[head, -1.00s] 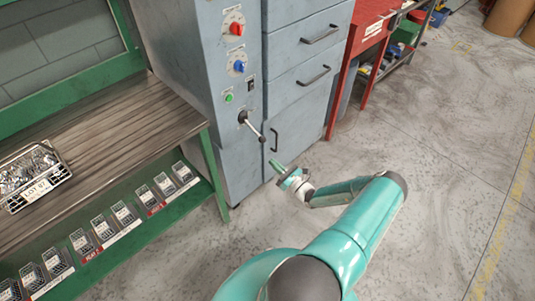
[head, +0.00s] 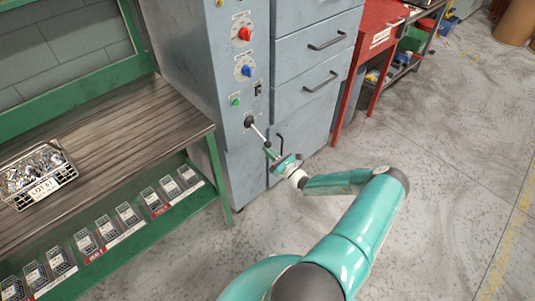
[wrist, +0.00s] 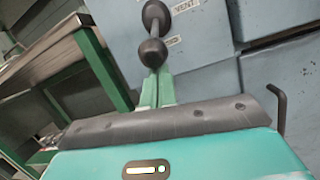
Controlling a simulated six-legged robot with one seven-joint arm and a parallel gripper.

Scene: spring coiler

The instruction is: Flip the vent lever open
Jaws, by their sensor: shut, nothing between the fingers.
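The vent lever (head: 259,132) sticks out of the front of the grey cabinet, below the green button, as a thin rod with a dark knob at its lower end. In the wrist view the lever (wrist: 153,30) shows end-on, with its round dark knob (wrist: 153,53) nearest me and a "VENT" label beside its base. My gripper (head: 270,154) is at the knob, its fingers shut with nothing between them. In the wrist view my gripper's fingertips (wrist: 157,77) lie right below the knob; I cannot tell whether they touch it.
The grey cabinet (head: 190,50) carries a red knob (head: 244,34), a blue knob (head: 247,71) and a green button (head: 235,101). A hooked handle (wrist: 278,108) is close on the right. A green-framed bench (head: 110,120) with a wire basket (head: 38,185) stands left. Open floor lies right.

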